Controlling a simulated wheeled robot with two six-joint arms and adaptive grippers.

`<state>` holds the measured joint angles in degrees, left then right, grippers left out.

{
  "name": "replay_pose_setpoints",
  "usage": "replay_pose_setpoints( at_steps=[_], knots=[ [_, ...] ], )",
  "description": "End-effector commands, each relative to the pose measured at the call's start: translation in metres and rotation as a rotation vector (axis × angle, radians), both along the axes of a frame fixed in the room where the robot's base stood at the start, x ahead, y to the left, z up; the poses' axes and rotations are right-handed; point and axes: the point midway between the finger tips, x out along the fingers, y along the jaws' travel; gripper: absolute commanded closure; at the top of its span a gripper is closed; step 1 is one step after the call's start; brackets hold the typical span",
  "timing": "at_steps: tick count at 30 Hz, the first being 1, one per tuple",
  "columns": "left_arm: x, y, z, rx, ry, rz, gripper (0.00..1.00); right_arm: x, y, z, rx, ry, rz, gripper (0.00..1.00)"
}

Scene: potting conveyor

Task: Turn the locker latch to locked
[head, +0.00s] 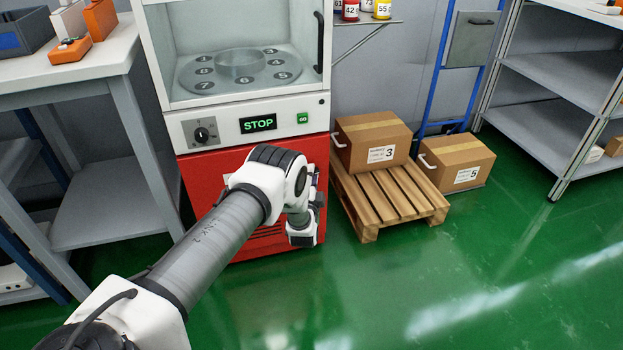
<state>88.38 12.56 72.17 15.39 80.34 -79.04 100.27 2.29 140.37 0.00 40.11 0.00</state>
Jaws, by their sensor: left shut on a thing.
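My left arm reaches from the lower left to the red front of the lower cabinet (225,178), under the white machine. My left gripper (316,196) is at the right side of that red front, mostly hidden behind my own wrist. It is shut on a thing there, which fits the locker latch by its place. The latch itself is hidden, so its angle cannot be told. My right gripper is not in view.
The machine's panel has a dark knob (201,134), a STOP display (258,123) and a green button (302,118). A pallet (385,198) with a carton (372,137) stands right, beside another carton (455,160). A workbench (80,70) is left. Green floor in front is clear.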

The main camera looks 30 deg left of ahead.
Motion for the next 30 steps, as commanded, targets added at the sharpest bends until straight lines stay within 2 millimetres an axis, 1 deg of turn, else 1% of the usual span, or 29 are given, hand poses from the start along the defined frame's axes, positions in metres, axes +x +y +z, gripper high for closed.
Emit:
replay_pose_setpoints(
  at_steps=[1, 4, 30],
  knots=[
    [0.000, 0.000, -0.005, -0.025, -0.028, 0.000, 1.00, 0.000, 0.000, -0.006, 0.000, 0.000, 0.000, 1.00],
    [0.000, -0.001, -0.006, -0.087, -0.100, -0.002, 1.00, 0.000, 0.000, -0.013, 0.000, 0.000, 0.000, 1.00],
    [0.003, -0.003, -0.008, -0.623, -0.726, -0.002, 1.00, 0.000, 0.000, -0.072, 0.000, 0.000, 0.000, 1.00]
  ],
)
